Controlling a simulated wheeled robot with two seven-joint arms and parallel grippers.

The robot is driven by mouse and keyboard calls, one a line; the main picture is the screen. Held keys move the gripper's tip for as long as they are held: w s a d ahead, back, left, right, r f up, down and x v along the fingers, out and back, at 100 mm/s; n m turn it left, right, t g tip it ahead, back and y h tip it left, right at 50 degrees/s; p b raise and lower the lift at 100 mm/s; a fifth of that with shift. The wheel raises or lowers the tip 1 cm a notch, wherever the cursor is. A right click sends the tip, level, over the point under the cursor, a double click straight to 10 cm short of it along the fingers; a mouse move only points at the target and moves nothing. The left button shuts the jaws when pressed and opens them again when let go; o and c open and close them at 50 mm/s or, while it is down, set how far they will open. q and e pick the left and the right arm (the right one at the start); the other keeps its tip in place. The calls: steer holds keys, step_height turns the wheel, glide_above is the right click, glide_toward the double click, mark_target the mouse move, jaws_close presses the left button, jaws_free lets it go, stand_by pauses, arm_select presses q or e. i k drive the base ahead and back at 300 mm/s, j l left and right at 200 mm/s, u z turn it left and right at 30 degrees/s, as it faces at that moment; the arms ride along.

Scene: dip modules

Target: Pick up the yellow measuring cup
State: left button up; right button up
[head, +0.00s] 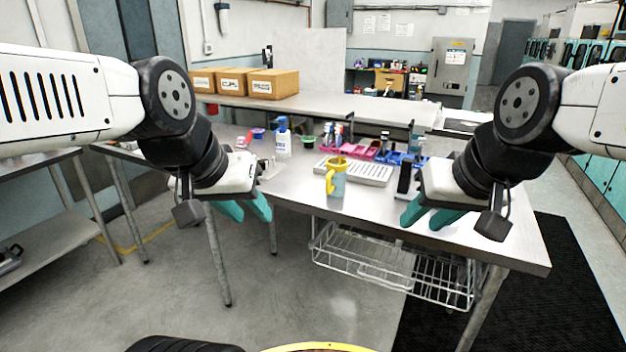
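The yellow measuring cup (337,178) stands upright near the front edge of the metal table (300,190), its handle to the left. My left gripper (253,214) is to the left of the cup, near the table's front edge, with its teal fingers apart and nothing between them. My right gripper (420,221) is to the right of the cup, also with its teal fingers apart and empty. Neither gripper touches the cup.
A white perforated rack (355,171) lies just behind the cup. A black upright object (404,178) stands to its right. Behind are pink trays (355,150), blue bins (402,159) and a white-and-blue bottle (283,138). A wire basket (385,268) hangs under the table.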

mark_target(336, 167)
steer(key=i+j+z, duration=0.1)
steer(key=i+j, duration=0.35)
steer(key=i+j+z, duration=0.1)
steer(key=i+j, duration=0.35)
steer(key=j, duration=0.3)
